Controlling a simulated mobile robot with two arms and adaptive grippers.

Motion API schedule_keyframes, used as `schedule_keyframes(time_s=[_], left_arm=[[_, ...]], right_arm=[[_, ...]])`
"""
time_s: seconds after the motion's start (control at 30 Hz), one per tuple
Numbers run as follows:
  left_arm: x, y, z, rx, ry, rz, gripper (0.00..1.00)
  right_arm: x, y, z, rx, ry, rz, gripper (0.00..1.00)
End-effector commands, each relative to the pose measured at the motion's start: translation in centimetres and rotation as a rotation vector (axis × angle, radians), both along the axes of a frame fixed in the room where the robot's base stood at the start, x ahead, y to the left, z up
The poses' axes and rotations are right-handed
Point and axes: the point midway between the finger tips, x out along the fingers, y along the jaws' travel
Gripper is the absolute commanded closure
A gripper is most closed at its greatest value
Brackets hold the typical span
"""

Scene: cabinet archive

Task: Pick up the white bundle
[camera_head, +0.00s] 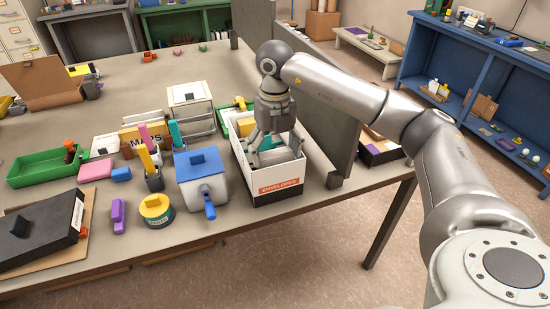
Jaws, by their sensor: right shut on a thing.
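A white open box (268,183) with an orange label stands near the right edge of the table. My right gripper (266,148) reaches down into this box from above, its fingers below the rim. It is shut on a pale bundle (284,156) that looks white-grey in the box's shade. The bundle is partly hidden by the fingers and the box walls. It still sits inside the box, and I cannot tell whether it touches the bottom. My left gripper is not in view.
A grey upright panel (325,115) stands close to the right of the box. A white container with a blue lid (201,180) is just left of it. A yellow tape roll (155,208) and green tray (45,166) lie further left. The table's front edge is near.

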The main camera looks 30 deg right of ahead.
Motion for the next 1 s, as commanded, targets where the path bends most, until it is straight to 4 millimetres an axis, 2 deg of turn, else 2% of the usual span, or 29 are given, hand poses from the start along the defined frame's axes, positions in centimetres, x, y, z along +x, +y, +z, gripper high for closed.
schedule_keyframes(time_s=[0.27,0.5,0.8,1.0], left_arm=[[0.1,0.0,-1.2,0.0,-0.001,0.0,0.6],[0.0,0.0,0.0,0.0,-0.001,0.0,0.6],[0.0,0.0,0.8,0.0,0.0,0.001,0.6],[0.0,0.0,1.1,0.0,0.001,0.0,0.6]], right_arm=[[0.1,0.0,6.1,0.001,-0.006,0.001,0.59],[0.1,-0.1,10.4,-0.002,-0.005,0.0,0.59],[0.0,0.0,14.3,-0.001,-0.003,0.0,0.59],[0.0,0.0,15.6,0.0,-0.001,0.0,0.59]])
